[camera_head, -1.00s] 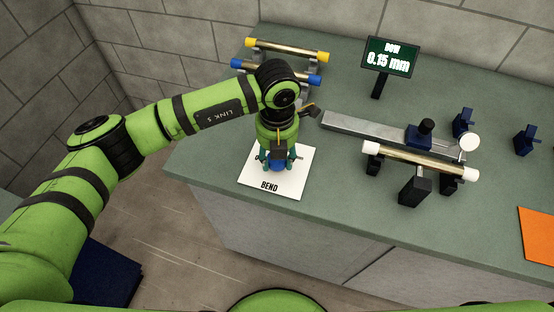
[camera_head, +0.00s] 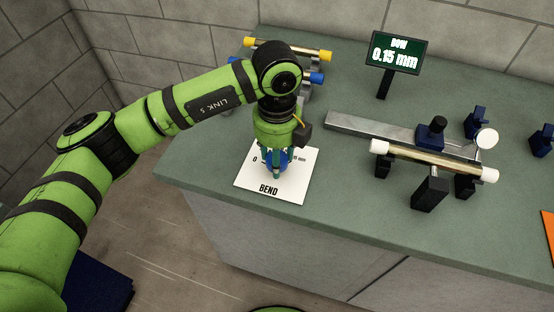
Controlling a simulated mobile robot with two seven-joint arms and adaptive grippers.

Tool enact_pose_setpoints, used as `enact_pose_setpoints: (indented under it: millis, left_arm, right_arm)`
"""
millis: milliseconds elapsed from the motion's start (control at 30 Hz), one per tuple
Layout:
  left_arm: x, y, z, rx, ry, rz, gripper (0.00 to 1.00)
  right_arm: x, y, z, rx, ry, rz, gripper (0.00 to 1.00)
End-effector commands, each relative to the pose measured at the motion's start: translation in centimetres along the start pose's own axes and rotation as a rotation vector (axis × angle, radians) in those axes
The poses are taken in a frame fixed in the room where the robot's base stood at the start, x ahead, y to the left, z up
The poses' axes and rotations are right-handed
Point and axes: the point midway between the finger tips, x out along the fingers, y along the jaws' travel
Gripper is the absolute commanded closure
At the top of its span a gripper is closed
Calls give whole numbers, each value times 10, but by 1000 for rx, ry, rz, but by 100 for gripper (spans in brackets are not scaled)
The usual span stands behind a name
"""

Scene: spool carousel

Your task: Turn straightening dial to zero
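The blue straightening dial (camera_head: 283,168) sits on the white plate marked BEND (camera_head: 268,189), at the bench's left front. A "0" and part of an "mm" mark show on the plate. My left gripper (camera_head: 277,170) points straight down over the dial, its teal fingers low beside it. The fingers and wrist hide much of the dial, and I cannot tell whether they grip it or where it points. The bow display (camera_head: 396,54) reads 0.15 mm. My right gripper is not in view.
A brass tube with white ends (camera_head: 430,162) rests on dark supports at right, beside a grey bar (camera_head: 365,126) and a round white gauge (camera_head: 487,139). Tubes with yellow (camera_head: 326,56) and blue ends (camera_head: 317,77) lie behind my arm. Bench between plate and tube is clear.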

Motion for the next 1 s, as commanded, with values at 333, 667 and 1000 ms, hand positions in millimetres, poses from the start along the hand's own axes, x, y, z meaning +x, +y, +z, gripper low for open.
enact_pose_setpoints:
  millis: [333, 667, 1000]
  left_arm:
    - [3, 0, 0, -311, 1, 2, 86]
    - [2, 0, 0, -514, 1, 2, 86]
    - [1, 0, 0, -593, 0, 2, 86]
  right_arm:
    - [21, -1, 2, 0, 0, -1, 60]
    - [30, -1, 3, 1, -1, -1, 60]
    - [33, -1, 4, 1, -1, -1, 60]
